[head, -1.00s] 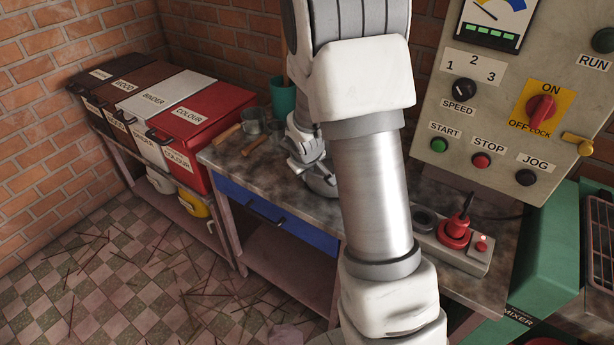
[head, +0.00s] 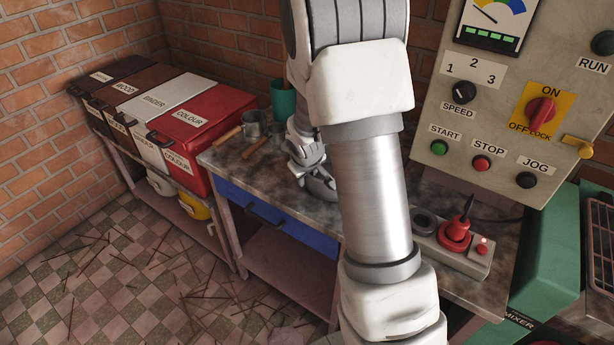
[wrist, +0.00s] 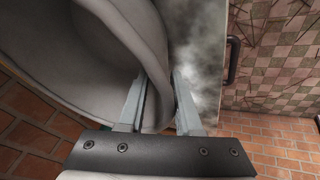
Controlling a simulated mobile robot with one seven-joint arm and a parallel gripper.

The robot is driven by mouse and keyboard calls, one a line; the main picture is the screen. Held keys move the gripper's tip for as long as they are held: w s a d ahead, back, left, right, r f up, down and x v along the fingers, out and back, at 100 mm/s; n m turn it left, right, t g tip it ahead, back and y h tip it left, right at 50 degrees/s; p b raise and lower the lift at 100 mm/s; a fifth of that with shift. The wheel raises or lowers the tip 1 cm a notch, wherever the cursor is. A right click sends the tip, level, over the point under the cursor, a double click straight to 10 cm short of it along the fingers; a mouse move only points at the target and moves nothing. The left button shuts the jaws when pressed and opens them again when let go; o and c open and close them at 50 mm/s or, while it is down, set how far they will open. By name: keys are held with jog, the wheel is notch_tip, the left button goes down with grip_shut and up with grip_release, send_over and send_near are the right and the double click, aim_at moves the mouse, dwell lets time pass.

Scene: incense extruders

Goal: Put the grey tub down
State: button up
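The grey tub (wrist: 60,60) fills the left of the wrist view, with its open inside facing the camera. My gripper (wrist: 160,78) has one finger inside the tub and one outside, with the tub's wall between them; it looks shut on that wall. In the head view, part of the tub (head: 322,188) shows beneath my gripper (head: 308,168), low over the workbench (head: 235,170). My arm hides much of it. I cannot tell whether its base touches the bench top.
Wooden-handled tools (head: 228,134), a metal cup (head: 252,124) and a teal pot (head: 284,102) stand at the bench's back left. Labelled bins (head: 205,105) are left of it. A grey box with a red joystick (head: 455,236) lies to the right, below the control panel (head: 485,120).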

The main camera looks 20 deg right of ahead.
jog(key=s+a+r+m+p, duration=0.1)
jog(key=s+a+r, duration=0.2)
jog(key=s+r, duration=0.55)
jog(key=s+a+r+m+p, duration=0.1)
jog(key=s+a+r, duration=0.35)
jog(key=r, duration=0.75)
jog(key=s+a+r+y, duration=0.1)
jog(key=s+r, duration=0.1)
jog(key=s, duration=0.5)
jog(key=s+a+r+y, duration=0.1)
jog(key=s+a+r, duration=0.1)
jog(key=s, duration=0.5)
jog(key=shift+r+m+t, duration=0.3)
jog(key=shift+r+m, duration=0.1)
notch_tip(320, 180, up, 5)
jog(key=p, duration=0.4)
jog(key=shift+f+p, duration=0.2)
jog(key=shift+p, duration=0.1)
